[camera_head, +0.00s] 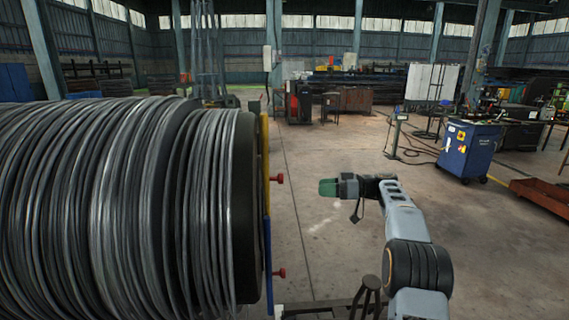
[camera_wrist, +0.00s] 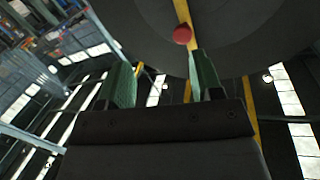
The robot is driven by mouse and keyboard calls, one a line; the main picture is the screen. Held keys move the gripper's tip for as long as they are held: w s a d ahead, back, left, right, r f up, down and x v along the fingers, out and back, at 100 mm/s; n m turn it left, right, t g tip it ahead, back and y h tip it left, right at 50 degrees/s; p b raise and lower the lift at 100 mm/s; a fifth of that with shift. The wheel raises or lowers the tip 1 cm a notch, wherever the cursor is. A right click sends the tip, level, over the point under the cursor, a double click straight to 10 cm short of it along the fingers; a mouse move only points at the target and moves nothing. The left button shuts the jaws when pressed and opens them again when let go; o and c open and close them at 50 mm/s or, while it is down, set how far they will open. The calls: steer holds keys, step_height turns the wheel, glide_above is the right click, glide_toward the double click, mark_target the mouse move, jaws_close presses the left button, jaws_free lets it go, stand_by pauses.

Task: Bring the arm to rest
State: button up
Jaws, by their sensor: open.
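My gripper (camera_head: 328,187) is to the right of the capstan drum (camera_head: 150,200), apart from it, with its green fingers pointing left toward the drum's end face. The drum is wound with grey cable and fills the left of the head view. Its end carries a yellow bar (camera_head: 265,150) and a blue bar (camera_head: 267,260), with a red knob (camera_head: 277,179) on the upper part and another red knob (camera_head: 280,273) lower down. In the wrist view, my gripper (camera_wrist: 160,85) is open and empty, with the dark drum face (camera_wrist: 235,25) and a red knob (camera_wrist: 182,34) beyond it.
A blue cabinet (camera_head: 468,150) and an orange-red tray (camera_head: 540,195) stand at the right. A thin stand (camera_head: 396,135) with cables is behind my arm. A dark stool-like thing (camera_head: 371,290) is at the bottom. The concrete floor (camera_head: 320,145) in the middle is clear.

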step_height(320, 180, down, 9)
steer(key=s+m+h, duration=0.1)
steer(key=m+h, duration=0.3)
steer(key=m, duration=0.3)
steer(key=s+f+m+g+h+p, duration=0.25)
steer(key=s+m+h, duration=0.35)
steer(key=s, duration=0.6)
steer(key=s+r+t+h+p, duration=0.1)
steer(key=s+r+h+p, duration=0.2)
steer(key=s, duration=0.8)
steer(key=s+a+r+t+h+p, duration=0.1)
steer(key=s+r+h+p, duration=0.2)
steer(key=s, duration=0.8)
steer(key=shift+a+p+v, duration=0.25)
steer(key=shift+p+v, duration=1.1)
steer(key=shift+v, duration=0.55)
